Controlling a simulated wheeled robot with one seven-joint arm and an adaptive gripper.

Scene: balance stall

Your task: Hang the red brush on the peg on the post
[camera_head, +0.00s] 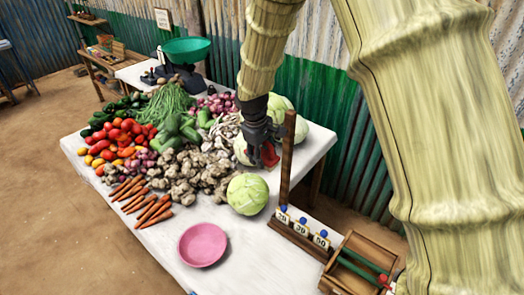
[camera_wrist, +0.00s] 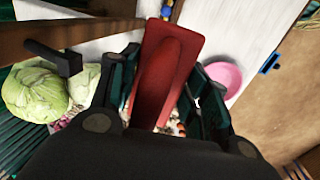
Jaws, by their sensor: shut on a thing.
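The red brush (camera_wrist: 168,75) is between the fingers of my gripper (camera_wrist: 162,90), which is shut on it. In the head view the red brush (camera_head: 269,154) is partly hidden by my gripper (camera_head: 262,140), above the vegetables and just left of the wooden post (camera_head: 287,165). In the wrist view the post (camera_wrist: 100,32) crosses the upper left, and a dark peg (camera_wrist: 55,58) with an upturned end sticks out from it, left of the brush. The brush appears apart from the peg. Any hanging hole or loop is not visible.
Cabbages (camera_head: 248,194), a pink plate (camera_head: 202,244) and vegetable heaps cover much of the white table (camera_head: 178,270). A row of number tags (camera_head: 301,227) stands at the post's foot. A wooden tray (camera_head: 352,262) lies at right. A green scale (camera_head: 188,50) stands behind.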

